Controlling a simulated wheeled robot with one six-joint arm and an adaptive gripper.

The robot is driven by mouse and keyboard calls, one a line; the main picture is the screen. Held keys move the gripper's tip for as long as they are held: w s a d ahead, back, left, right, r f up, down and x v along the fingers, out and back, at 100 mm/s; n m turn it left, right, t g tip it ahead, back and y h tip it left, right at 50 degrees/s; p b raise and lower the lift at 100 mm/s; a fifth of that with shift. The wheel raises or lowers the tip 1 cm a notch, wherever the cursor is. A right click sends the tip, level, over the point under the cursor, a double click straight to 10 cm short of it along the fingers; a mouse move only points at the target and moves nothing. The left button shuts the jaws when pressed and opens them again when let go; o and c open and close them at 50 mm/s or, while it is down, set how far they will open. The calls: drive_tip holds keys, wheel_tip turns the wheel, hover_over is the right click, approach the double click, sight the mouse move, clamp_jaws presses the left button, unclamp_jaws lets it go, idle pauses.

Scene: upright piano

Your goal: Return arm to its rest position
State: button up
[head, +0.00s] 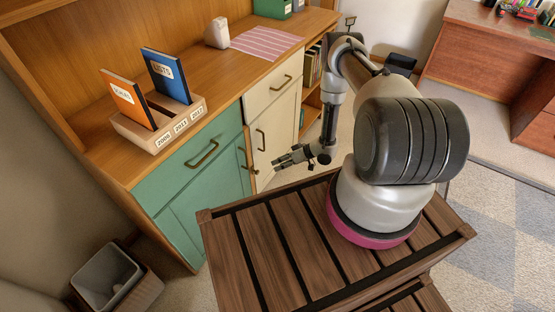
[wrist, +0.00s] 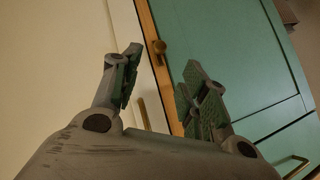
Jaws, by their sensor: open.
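My arm stands on my slatted wooden base at the right of the head view, folded over with its forearm hanging down. My gripper (head: 283,162) points left, toward the front of the sideboard (head: 222,113), level with its doors. In the wrist view my gripper (wrist: 162,78) has its two fingers spread apart with nothing between them. Behind the fingers are the green door (wrist: 225,50) and a cream door, with a brass knob (wrist: 158,47) between the fingertips in the picture. I cannot tell the exact distance to the doors.
On the sideboard top are a wooden holder (head: 163,128) with an orange book (head: 128,97) and a blue book (head: 166,75), a pink striped cloth (head: 265,41) and a pale object (head: 217,33). A bin (head: 106,279) stands on the floor at lower left. A reddish desk (head: 480,70) is at right.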

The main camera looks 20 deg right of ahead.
drive_tip(key=s+d+f+g+h, duration=0.4)
drive_tip(key=s+d+f+h, duration=0.1)
drive_tip(key=s+d, duration=0.45)
drive_tip(key=s+d+r+m+g+h, duration=0.1)
drive_tip(key=d+r+h, duration=0.15)
drive_tip(key=r, duration=0.45)
drive_tip(key=d+r+m+g+h, duration=0.1)
drive_tip(key=d+r, duration=0.3)
drive_tip(key=r, duration=0.3)
drive_tip(key=s+d+r+g+h, duration=0.1)
drive_tip(key=d+r+g, duration=0.1)
drive_tip(key=d+r, duration=0.3)
drive_tip(key=s+a+r+m, duration=0.1)
drive_tip(key=s+a+r, duration=0.15)
drive_tip(key=r, duration=0.95)
drive_tip(key=s+a+r+m, duration=0.1)
drive_tip(key=s+a+r, duration=0.15)
drive_tip(key=r, duration=0.95)
drive_tip(key=s+a+r+m, duration=0.15)
drive_tip(key=s+r, duration=0.25)
drive_tip(key=r, duration=0.8)
drive_tip(key=s+a+r+t, duration=0.3)
drive_tip(key=s+a+r, duration=0.1)
drive_tip(key=r, duration=0.5)
drive_tip(key=s+a+r+t, duration=0.4)
drive_tip(key=a+r, duration=0.1)
drive_tip(key=r, duration=0.4)
drive_tip(key=shift+s+r+n, duration=0.15)
drive_tip(key=shift+s+n, duration=0.2)
drive_tip(key=shift+s, duration=0.05)
